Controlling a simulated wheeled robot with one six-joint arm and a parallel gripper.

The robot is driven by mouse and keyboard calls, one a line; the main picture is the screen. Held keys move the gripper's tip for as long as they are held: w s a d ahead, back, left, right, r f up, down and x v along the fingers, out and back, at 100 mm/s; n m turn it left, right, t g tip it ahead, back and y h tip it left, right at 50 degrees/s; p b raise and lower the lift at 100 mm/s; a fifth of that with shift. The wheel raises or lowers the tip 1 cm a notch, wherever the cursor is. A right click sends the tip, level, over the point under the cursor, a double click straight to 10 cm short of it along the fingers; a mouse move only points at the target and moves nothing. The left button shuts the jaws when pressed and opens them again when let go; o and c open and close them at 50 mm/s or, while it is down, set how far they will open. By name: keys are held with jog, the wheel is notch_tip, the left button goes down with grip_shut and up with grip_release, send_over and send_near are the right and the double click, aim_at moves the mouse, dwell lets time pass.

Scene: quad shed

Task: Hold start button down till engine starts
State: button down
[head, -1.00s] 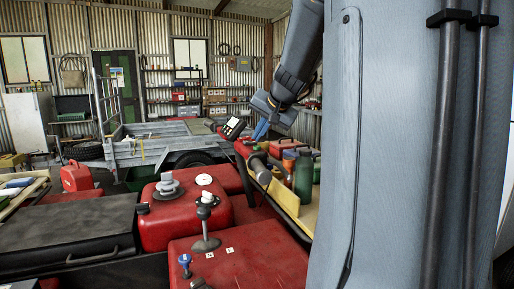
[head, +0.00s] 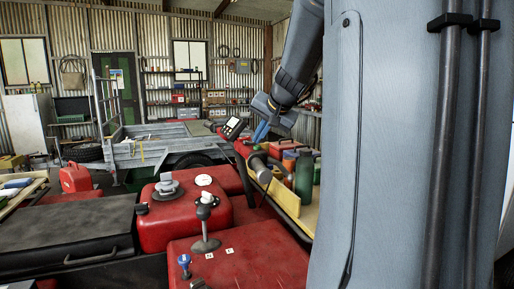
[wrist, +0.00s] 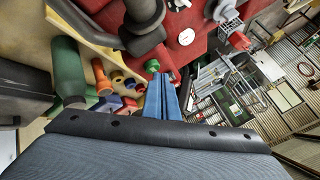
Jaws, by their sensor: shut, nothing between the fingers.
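The green start button (wrist: 152,66) sits on a red switch housing by the black handlebar grip (wrist: 145,14) in the wrist view. My gripper (wrist: 164,78) is shut and empty, its blue fingers together with the tips close beside the button. The fingers hide part of the housing, and I cannot tell whether they touch the button. In the head view my gripper (head: 262,131) points down at the red handlebar housing (head: 244,150), where the button is too small to judge as pressed or not.
A small display (head: 233,127) stands left of my gripper. Bottles, including a green one (head: 304,174), stand on a shelf close to the right. The red quad body (head: 165,215), with a gear lever (head: 206,215) and a key (head: 185,261), fills the foreground. A trailer (head: 170,150) stands behind.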

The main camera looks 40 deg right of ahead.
jog(key=shift+f+b, duration=0.4)
jog(key=shift+f, duration=0.05)
dwell(1.4)
dwell(0.8)
jog(key=shift+r+p, duration=0.75)
jog(key=shift+r, duration=0.2)
notch_tip(320, 180, up, 5)
jog(key=p, duration=0.4)
dwell(0.3)
